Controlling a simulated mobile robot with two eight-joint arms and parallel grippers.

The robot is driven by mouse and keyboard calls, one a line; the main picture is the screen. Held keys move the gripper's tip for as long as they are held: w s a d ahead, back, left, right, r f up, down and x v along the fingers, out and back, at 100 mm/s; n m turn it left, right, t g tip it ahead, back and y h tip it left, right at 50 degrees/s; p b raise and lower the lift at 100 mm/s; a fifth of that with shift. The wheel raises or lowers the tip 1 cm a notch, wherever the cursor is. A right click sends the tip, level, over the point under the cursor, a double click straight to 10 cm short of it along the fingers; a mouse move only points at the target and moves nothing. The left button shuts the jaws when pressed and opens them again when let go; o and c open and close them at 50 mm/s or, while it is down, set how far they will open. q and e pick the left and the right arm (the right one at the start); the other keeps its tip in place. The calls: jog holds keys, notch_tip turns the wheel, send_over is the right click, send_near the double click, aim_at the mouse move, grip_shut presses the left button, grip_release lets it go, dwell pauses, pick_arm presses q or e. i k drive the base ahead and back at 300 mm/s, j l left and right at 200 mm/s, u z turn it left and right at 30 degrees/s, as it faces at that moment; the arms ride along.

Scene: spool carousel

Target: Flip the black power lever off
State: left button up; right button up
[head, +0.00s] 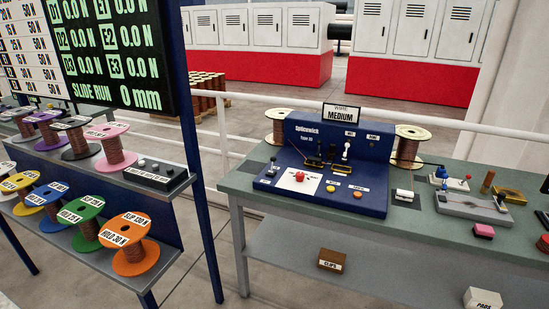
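The blue splicing machine (336,189) stands on the green-topped table, with a sign reading MEDIUM (341,113) on top. A small dark lever-like part (272,163) stands at the left of its deck. Another small dark upright part (333,150) stands near the middle, beside a white-tipped lever (346,150). I cannot tell which of the dark parts is the black power lever, or its position. A red button (299,177) sits on a white plate, with yellow (331,188) and orange (357,194) buttons to its right. Neither of my grippers is in view.
Wire spools (277,127) and (407,150) flank the machine. A spool rack (176,197) with a display (115,54) stands at left. A white rail runs behind.

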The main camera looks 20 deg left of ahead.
aim_at(273, 159)
jog(key=i+j, duration=1.25)
jog(key=j+u, duration=0.05)
